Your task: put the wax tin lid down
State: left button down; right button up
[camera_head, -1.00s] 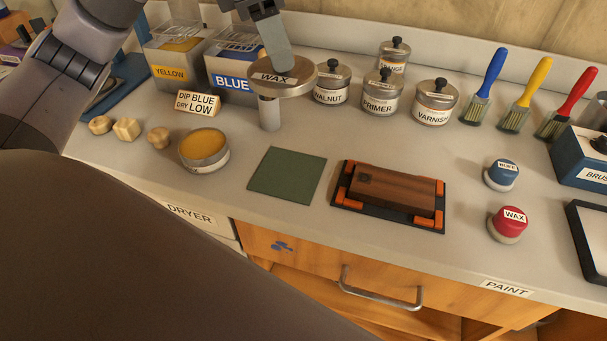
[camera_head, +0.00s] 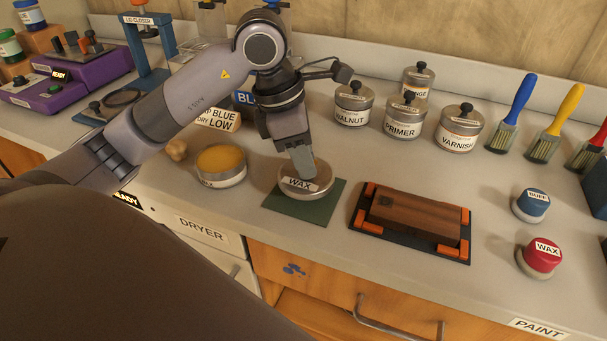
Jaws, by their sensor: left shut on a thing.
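The wax tin lid (camera_head: 317,187) is a round metal disc with a WAX label. It is at the green square mat (camera_head: 287,205) and covers much of it; I cannot tell whether it touches the mat. My left gripper (camera_head: 302,168) is above the lid and shut on it, with the fingers pointing down. The open wax tin (camera_head: 222,181), with yellow wax inside, stands just left of the mat. My right gripper is not in view.
A wooden block (camera_head: 415,217) lies in an orange-cornered holder right of the mat. Labelled jars (camera_head: 404,117) and brushes (camera_head: 512,115) stand behind. BUFF (camera_head: 531,205) and WAX (camera_head: 541,254) buttons are at the right. The counter's front edge is close.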

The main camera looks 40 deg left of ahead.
pick_arm(q)
jog(key=shift+f, duration=1.95)
jog(key=shift+f, duration=0.1)
jog(key=shift+f+b, duration=0.15)
jog(key=shift+b, duration=0.25)
jog(key=c, duration=0.9)
grip_release()
jog(key=shift+c, duration=0.2)
jog(key=shift+r, duration=0.2)
